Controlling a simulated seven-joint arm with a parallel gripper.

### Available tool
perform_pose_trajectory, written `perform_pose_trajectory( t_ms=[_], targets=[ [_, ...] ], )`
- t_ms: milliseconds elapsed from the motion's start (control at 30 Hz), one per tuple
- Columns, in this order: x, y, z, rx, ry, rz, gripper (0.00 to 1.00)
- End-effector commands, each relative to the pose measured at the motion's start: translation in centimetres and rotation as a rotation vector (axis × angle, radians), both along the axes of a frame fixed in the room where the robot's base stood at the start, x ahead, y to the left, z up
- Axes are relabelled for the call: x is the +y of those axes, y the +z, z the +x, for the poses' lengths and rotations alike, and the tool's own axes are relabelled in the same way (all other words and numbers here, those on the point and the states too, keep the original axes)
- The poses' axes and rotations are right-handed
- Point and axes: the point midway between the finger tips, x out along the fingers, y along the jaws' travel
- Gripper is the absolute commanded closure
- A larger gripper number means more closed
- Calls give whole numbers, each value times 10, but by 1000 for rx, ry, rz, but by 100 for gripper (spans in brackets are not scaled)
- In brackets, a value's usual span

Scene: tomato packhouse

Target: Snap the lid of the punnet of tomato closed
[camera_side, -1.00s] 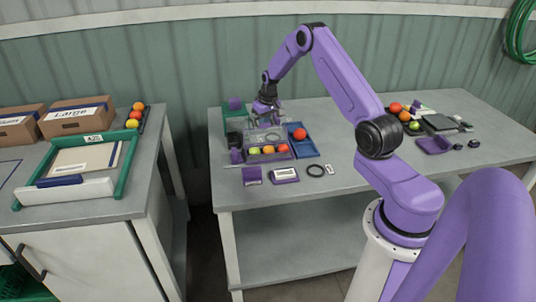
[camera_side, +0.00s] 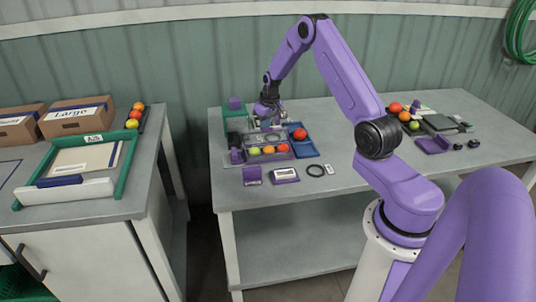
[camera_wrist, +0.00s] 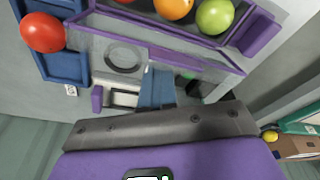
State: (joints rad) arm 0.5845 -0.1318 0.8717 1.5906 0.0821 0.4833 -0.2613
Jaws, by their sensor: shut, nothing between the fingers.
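The punnet (camera_side: 246,157) is a low purple-edged tray with a green, an orange and a red tomato in a row. The tomatoes also show at the top of the wrist view, inside the punnet's purple rim (camera_wrist: 260,34). A clear, greyish lid (camera_side: 250,140) seems to stand open behind the tomatoes, on the gripper's side; its exact tilt is hard to tell. My gripper (camera_side: 268,124) is shut and empty, pointing down just behind the lid area. Whether it touches the lid cannot be told. In the wrist view its fingers (camera_wrist: 157,88) are partly hidden by the dark wrist plate.
A blue tray (camera_side: 305,149) with a red tomato (camera_side: 300,133) is right of the punnet. A green crate (camera_side: 230,113) stands behind left.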

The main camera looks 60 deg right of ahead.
Motion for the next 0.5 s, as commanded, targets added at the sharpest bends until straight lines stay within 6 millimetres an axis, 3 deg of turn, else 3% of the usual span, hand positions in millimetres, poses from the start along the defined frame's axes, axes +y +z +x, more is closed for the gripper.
perform_pose_trajectory(
  t_ms=[500],
  targets=[
    [1, -1, -2, 3, -1, 2, 100]
  ],
)
